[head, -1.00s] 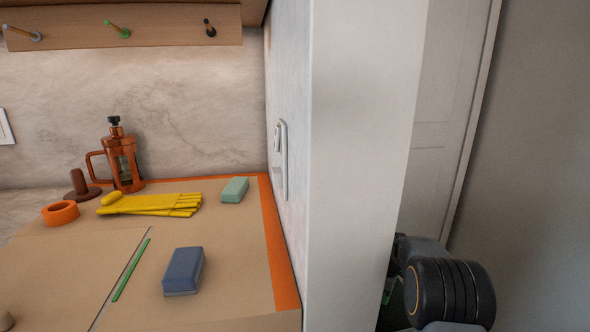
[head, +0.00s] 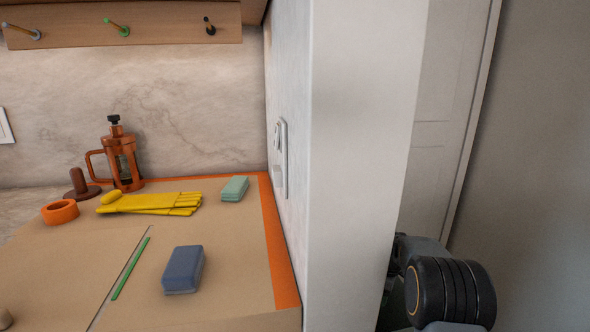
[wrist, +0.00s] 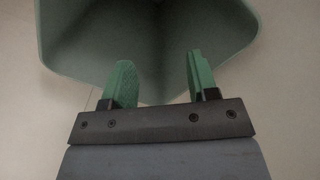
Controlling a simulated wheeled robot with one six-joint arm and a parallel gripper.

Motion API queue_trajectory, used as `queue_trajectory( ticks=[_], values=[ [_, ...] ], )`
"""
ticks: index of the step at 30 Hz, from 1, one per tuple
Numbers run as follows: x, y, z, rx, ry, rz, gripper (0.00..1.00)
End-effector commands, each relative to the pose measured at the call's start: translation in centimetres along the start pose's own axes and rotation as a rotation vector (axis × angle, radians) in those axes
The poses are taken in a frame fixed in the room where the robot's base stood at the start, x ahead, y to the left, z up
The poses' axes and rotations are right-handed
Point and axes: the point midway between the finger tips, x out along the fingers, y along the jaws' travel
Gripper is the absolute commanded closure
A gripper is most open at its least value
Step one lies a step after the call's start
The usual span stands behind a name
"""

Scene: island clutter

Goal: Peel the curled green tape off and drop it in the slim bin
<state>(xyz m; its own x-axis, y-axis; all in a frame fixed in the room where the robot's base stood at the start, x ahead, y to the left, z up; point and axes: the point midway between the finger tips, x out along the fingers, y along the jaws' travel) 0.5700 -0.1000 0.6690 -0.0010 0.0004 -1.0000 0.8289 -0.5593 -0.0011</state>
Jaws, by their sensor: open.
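In the wrist view my gripper (wrist: 159,68) is open, with two green fingers spread apart and nothing seen between them. A grey-green bin (wrist: 75,62) fills the upper part of that view, just past the fingertips. I see into its shaded inside but cannot make out any tape there. In the head view a thin green strip (head: 130,268) lies on the brown sheet (head: 60,270) covering the counter, beside a dark seam. It looks straight, and I cannot tell whether it is the tape. My gripper and the bin are hidden in the head view.
On the counter are a blue block (head: 183,269), a green sponge-like block (head: 235,188), yellow gloves (head: 150,203), an orange tape roll (head: 60,212) and a copper press (head: 123,165). Orange tape (head: 277,240) edges the sheet. A white wall end (head: 360,150) stands between counter and my arm.

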Motion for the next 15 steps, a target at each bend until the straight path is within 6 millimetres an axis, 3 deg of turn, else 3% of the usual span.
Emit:
queue_trajectory(
  ticks=[15],
  values=[
    [-9.9,0.1,0.0,0.0,0.001,0.003,0.46]
  ],
)
